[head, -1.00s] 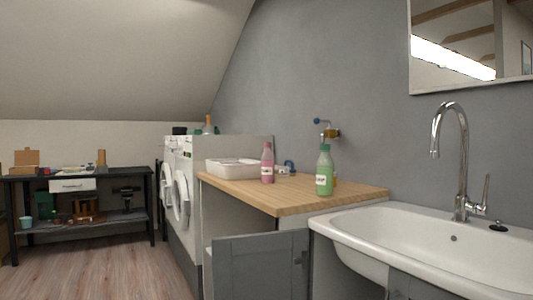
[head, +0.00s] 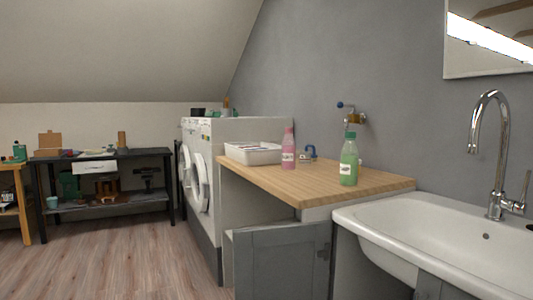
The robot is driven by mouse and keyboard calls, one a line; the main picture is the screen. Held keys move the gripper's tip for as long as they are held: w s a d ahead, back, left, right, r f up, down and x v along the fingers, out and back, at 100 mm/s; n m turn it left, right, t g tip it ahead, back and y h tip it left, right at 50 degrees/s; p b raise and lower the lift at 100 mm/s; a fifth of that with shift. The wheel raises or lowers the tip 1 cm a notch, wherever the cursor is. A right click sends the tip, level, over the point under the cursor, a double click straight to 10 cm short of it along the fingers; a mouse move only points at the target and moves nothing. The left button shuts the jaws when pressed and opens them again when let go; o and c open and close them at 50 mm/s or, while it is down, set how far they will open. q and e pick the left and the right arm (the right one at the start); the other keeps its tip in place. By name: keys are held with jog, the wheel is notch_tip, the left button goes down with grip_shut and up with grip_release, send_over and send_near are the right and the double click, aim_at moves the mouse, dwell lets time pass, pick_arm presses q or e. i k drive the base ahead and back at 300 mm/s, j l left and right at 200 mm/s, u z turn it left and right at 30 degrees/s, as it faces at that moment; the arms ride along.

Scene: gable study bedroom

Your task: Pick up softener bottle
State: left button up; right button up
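Two bottles stand upright on the wooden counter (head: 270,179) in the head view. One is a pink bottle (head: 288,150) with a pink cap and a white label. The other is a green bottle (head: 349,160) with a green cap and a white label, to the right and nearer the front edge. The labels are too small to read, so I cannot tell which one is the softener. Neither of my grippers is in view.
A grey cabinet door (head: 280,262) stands open below the counter. A white sink (head: 440,225) is at right, white machines (head: 199,180) beyond the counter. Wooden floor at left (head: 125,255) is clear.

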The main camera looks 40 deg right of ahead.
aim_at(289, 144)
jog(key=i+j, duration=0.1)
jog(key=i, duration=4.7)
jog(key=i+z, duration=0.1)
jog(key=z, duration=0.3)
jog(key=i+j+z, duration=0.1)
jog(key=z, duration=0.3)
jog(key=i+j+z, duration=0.1)
jog(key=z, duration=0.3)
jog(key=i+j+z, duration=0.1)
jog(key=z, duration=0.35)
jog(key=i+j+z, duration=0.1)
jog(key=z, duration=0.3)
jog(key=k+j, duration=0.05)
jog(key=j, duration=0.05)
